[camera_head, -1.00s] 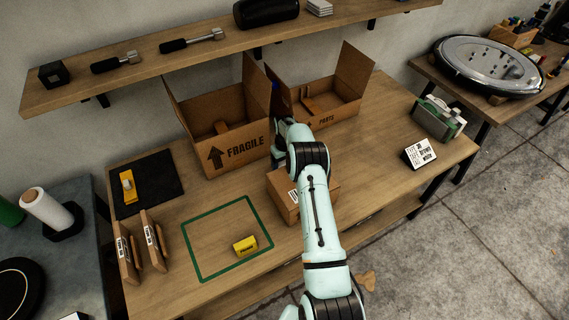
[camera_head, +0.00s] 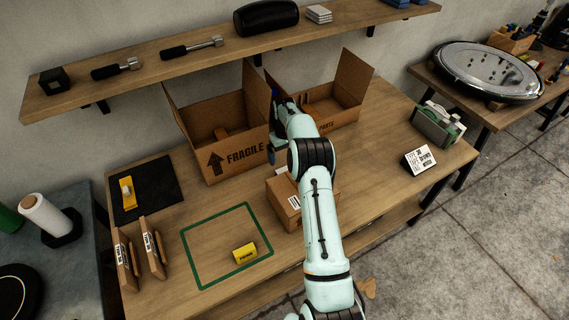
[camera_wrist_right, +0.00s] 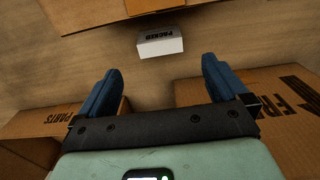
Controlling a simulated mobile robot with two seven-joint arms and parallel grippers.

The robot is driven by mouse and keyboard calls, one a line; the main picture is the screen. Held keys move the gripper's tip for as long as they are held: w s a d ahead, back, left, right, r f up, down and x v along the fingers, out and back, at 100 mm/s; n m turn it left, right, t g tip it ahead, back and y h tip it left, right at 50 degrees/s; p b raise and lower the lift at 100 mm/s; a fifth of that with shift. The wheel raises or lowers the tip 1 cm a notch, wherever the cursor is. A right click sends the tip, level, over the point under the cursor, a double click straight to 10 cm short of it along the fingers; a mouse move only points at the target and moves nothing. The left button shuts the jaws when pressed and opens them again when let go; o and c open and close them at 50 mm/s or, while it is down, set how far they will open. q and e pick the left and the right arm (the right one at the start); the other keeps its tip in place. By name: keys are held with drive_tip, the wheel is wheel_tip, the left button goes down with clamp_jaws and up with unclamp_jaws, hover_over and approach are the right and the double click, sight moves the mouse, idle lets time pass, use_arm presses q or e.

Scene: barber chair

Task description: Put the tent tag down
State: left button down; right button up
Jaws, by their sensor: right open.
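A small white tent tag (camera_wrist_right: 160,43) with black lettering that looks like PACKED, upside down in the right wrist view, stands on the wooden bench. The tag shows beyond and between the fingertips, apart from both. In the head view my right arm reaches over the bench to the gap between the two open boxes, and its fingers are mostly hidden. My left gripper is not in view.
The FRAGILE box (camera_head: 241,158) and the PARTS box (camera_head: 345,116) flank my right gripper. A closed carton (camera_head: 285,207) sits in front. A yellow tag (camera_head: 245,252) is inside the green outline (camera_head: 193,262). A white sign (camera_head: 420,160) stands on the right. The bench between carton and sign is clear.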

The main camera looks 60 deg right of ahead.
sight(284, 169)
drive_tip(key=shift+t+h, duration=0.4)
drive_tip(key=shift+t, duration=0.2)
drive_tip(key=f, duration=0.4)
drive_tip(key=shift+a+f, duration=0.2)
drive_tip(key=shift+a, duration=0.1)
drive_tip(key=f, duration=0.5)
drive_tip(key=shift+w+d+f+p, duration=0.15)
drive_tip(key=shift+d+p, duration=0.15)
drive_tip(key=shift+p, duration=0.05)
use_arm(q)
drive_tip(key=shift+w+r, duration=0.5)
use_arm(e)
drive_tip(key=c, duration=1)
drive_tip(key=shift+c, duration=0.2)
